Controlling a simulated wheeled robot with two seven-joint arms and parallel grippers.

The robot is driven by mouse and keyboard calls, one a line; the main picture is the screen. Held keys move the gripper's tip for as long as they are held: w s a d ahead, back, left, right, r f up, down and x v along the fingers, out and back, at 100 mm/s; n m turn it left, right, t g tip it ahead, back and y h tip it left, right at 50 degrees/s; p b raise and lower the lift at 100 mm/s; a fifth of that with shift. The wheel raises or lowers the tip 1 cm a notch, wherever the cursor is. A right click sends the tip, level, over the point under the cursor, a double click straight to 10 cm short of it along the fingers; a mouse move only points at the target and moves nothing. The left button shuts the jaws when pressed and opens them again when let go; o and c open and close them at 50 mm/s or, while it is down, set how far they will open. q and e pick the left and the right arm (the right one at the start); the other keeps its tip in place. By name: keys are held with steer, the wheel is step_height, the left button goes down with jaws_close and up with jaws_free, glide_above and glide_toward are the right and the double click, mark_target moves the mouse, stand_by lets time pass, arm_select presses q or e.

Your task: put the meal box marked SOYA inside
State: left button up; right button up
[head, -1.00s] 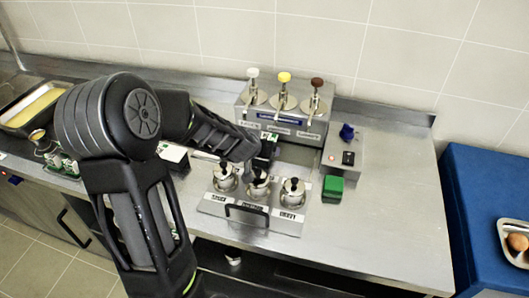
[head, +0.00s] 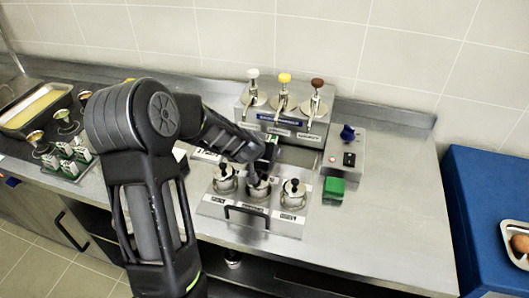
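No mark reading SOYA can be made out on any box. A small green box (head: 333,190) sits on the counter to the right of a steel panel (head: 218,208) with three lidded pots. My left arm comes in from the left, and its gripper (head: 259,178) points down at the middle pot (head: 258,190). The wrist hides the fingertips, so I cannot tell whether they are open or whether they touch the lid. A white labelled surface (head: 206,155) lies partly behind my arm, its text unreadable. My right gripper is not in view.
A steel dispenser (head: 283,125) with white, yellow and brown pumps stands behind. A control box (head: 345,158) with a blue knob is to its right. A small rack (head: 66,165) and yellow-filled pan (head: 38,108) are at left. The counter's right side is clear.

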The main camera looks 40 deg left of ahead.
arm_select(q)
steer(key=shift+c, duration=0.2)
jaws_close()
stand_by(0.8)
steer(key=shift+r, duration=0.25)
